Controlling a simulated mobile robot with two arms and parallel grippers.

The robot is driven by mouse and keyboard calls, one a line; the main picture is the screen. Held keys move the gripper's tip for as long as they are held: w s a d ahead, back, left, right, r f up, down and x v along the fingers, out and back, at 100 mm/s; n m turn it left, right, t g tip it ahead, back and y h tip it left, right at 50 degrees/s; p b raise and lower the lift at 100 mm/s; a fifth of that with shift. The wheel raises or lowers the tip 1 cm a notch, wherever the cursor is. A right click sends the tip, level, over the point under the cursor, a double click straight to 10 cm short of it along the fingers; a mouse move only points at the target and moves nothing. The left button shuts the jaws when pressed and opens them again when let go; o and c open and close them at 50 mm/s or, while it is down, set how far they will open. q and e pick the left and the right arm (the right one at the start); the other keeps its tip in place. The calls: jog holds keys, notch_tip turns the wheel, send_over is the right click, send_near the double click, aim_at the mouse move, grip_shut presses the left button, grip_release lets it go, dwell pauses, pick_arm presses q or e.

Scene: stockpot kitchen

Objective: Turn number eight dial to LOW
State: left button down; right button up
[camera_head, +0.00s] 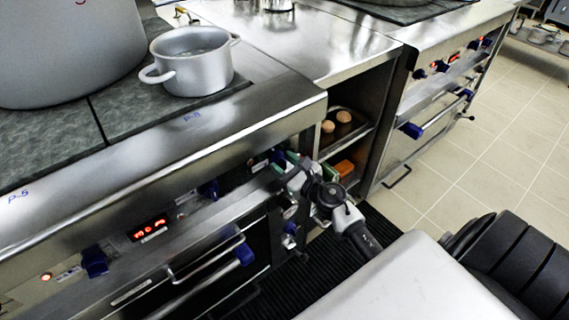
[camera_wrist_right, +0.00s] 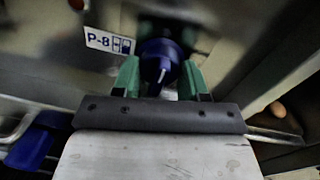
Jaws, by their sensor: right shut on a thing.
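The number eight dial (camera_wrist_right: 158,60) is a round dark blue knob with a white mark, next to a "P-8" label (camera_wrist_right: 110,42) on the stove front. The white mark points to the bottom of the wrist picture. My right gripper (camera_wrist_right: 160,80) has its green fingers on both sides of the dial and is shut on it. In the head view my right gripper (camera_head: 284,166) reaches the right end of the stove's control panel and hides most of this dial. The LOW marking cannot be read. My left gripper is not in view.
Other blue knobs (camera_head: 95,262) and a red display (camera_head: 148,229) are on the panel. Below is a blue-ended oven handle (camera_head: 210,262). A pot (camera_head: 196,62) stands on the cooktop. An open shelf (camera_head: 345,128) holding round brown items is right of my gripper. Tiled floor (camera_head: 480,150) is clear.

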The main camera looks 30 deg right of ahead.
jog(key=shift+m, duration=0.7)
jog(key=m, duration=0.2)
jog(key=shift+m, duration=0.3)
jog(key=m, duration=0.2)
jog(key=shift+a+m, duration=0.1)
jog(key=shift+m, duration=0.3)
jog(key=m, duration=0.3)
jog(key=shift+a+t+h, duration=0.1)
jog(key=shift+t+h, duration=0.2)
jog(key=m, duration=0.2)
jog(key=shift+m+p, duration=0.3)
jog(key=shift+m, duration=0.1)
jog(key=shift+r+m, duration=0.1)
jog(key=shift+m, duration=0.9)
jog(key=m+p, duration=0.3)
jog(key=m, duration=0.3)
jog(key=shift+a+r+m+h, duration=0.1)
jog(key=shift+m+h, duration=0.3)
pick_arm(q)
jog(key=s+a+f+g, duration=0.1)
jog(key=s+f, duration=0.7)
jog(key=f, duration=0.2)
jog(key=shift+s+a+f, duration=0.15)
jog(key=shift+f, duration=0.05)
pick_arm(e)
jog(key=shift+m, duration=0.8)
